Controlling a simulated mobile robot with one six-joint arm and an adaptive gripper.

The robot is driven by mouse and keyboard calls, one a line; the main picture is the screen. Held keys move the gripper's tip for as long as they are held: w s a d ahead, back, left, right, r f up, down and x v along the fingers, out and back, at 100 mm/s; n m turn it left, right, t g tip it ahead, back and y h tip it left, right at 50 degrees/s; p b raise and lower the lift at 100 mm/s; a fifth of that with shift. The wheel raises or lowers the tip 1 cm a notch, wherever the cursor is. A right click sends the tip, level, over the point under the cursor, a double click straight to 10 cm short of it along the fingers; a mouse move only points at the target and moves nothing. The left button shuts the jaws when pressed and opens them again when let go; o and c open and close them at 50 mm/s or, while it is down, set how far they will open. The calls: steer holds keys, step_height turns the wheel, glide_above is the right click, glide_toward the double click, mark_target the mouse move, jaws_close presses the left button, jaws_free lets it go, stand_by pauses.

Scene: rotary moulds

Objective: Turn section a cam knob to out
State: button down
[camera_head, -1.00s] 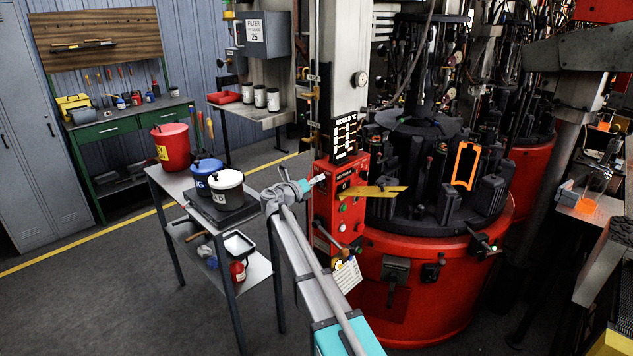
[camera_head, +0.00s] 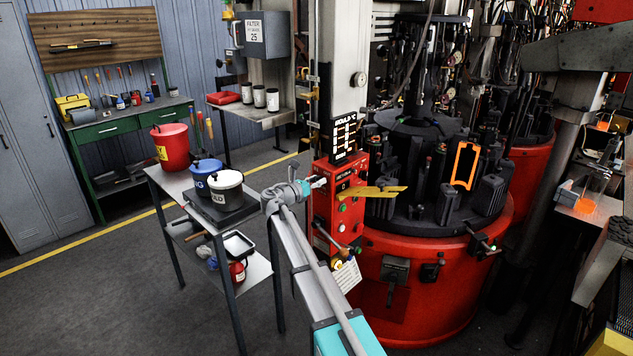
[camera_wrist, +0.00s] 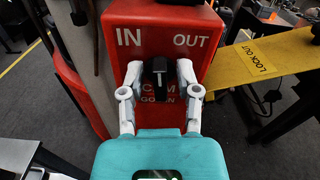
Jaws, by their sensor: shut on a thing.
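The cam knob (camera_wrist: 159,74) is a black knob with a white line on the red panel (camera_wrist: 203,18), below and between the white words IN and OUT. Its line looks close to upright, between the two words. My gripper (camera_wrist: 159,82) is shut on the knob, one pale finger on each side of it. In the head view my gripper (camera_head: 314,184) reaches the left side of the red control box (camera_head: 347,212). The knob itself is hidden in that view.
A yellow LOCK OUT arm (camera_wrist: 270,58) sticks out to the right of the panel, and it also shows in the head view (camera_head: 375,192). A table with pots (camera_head: 217,215) stands left of my arm. The red machine base (camera_head: 425,290) is at the right.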

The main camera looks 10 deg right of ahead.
steer(key=m, duration=0.5)
steer(key=shift+s+d+m, duration=0.1)
steer(key=shift+s+m, duration=0.05)
steer(key=shift+m, duration=0.15)
steer(key=m, duration=0.4)
steer(key=shift+f+m, duration=0.1)
steer(key=shift+m, duration=0.2)
steer(key=c, duration=0.7)
jaws_free()
steer(key=shift+s, duration=0.1)
steer(key=shift+v, duration=5.95)
